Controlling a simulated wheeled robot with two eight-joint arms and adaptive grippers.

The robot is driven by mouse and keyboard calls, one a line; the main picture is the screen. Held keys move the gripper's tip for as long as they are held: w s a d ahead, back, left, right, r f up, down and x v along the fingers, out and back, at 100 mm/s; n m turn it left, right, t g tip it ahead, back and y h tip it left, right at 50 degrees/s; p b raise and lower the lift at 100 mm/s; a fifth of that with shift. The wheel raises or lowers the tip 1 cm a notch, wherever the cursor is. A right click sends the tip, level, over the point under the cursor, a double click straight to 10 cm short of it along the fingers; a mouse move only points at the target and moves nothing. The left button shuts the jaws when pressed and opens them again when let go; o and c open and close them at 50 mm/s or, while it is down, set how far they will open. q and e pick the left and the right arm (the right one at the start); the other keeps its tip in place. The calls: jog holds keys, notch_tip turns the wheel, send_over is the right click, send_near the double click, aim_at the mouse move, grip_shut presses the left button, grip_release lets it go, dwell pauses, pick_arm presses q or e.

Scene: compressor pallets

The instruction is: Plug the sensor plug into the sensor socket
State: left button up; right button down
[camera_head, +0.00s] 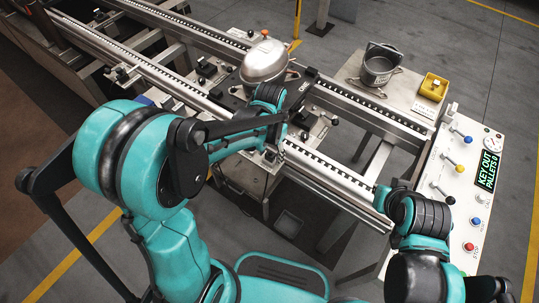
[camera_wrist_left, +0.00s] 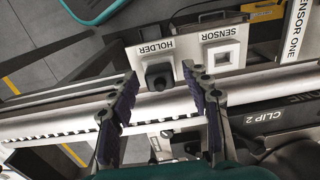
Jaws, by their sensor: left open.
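In the left wrist view, a black plug (camera_wrist_left: 159,76) sits in the light block at the label HOLDER. The sensor socket (camera_wrist_left: 222,55), a pale square with a square opening, is to its right by the label SENSOR. My left gripper (camera_wrist_left: 160,75) is open, its dark ridged fingers on either side of the plug with a gap to each. In the head view my left gripper (camera_head: 273,152) is low by the rail, below the silver compressor (camera_head: 264,62), and partly hidden by my arm. My right arm shows at the lower right, but its gripper cannot be made out.
The conveyor rails (camera_head: 335,178) run diagonally past the left gripper. A side table (camera_head: 343,72) holds a dark pot-like part (camera_head: 378,70) and a yellow box (camera_head: 433,87). A control panel (camera_head: 462,200) with buttons and levers stands at the right. A CLIP 2 label (camera_wrist_left: 265,116) lies near the right finger.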

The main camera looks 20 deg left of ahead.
aim_at(270, 152)
pick_arm(q)
grip_shut()
jog(key=shift+r, duration=0.15)
jog(key=shift+r+p, duration=2.4)
jog(key=shift+r, duration=0.45)
